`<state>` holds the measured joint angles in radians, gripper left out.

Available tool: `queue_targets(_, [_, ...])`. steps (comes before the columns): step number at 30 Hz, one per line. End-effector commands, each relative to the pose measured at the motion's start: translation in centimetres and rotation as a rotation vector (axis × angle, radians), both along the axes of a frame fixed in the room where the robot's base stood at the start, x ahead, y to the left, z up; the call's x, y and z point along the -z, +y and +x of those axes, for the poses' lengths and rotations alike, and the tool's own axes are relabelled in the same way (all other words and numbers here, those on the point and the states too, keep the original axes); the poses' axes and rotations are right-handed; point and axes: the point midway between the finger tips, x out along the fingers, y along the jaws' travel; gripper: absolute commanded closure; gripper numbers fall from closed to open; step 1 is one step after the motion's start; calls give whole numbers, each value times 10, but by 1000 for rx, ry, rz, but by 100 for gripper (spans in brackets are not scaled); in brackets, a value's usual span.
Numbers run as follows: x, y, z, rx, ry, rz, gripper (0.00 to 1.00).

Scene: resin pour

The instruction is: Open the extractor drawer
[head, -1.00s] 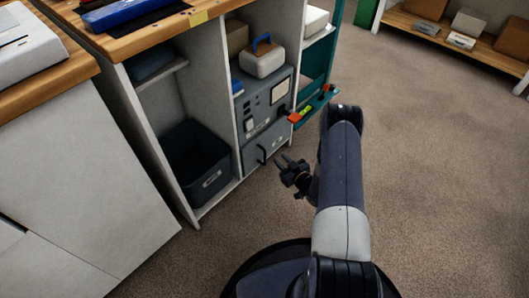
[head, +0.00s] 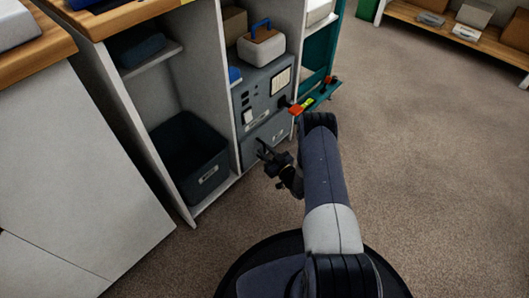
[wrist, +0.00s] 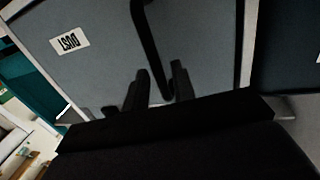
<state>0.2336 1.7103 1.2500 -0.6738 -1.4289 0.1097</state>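The extractor (head: 262,92) is a grey cabinet unit with switches and a pale panel. Its drawer (head: 249,154) is at the bottom and looks shut; in the wrist view its grey front (wrist: 205,45) carries an upside-down "DUST" label (wrist: 69,41). A black bar handle (wrist: 150,45) stands out from that front. My gripper (head: 264,150) is right at the drawer front. In the wrist view my gripper (wrist: 159,76) has its two dark fingers apart, one on each side of the handle's near end. Whether either finger touches the handle I cannot tell.
A dark bin (head: 190,158) sits in the shelf bay left of the extractor. A white box with a blue handle (head: 262,45) stands on top. Carpet floor is clear to the right.

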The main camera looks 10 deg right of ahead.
Motion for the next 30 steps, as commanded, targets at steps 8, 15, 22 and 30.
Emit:
queue_targets(8, [0, 6, 12, 0, 0, 1, 75])
queue_targets(15, [0, 6, 12, 0, 1, 0, 80])
queue_targets(22, [0, 6, 12, 0, 1, 0, 99])
queue_targets(30, [0, 6, 12, 0, 1, 0, 100])
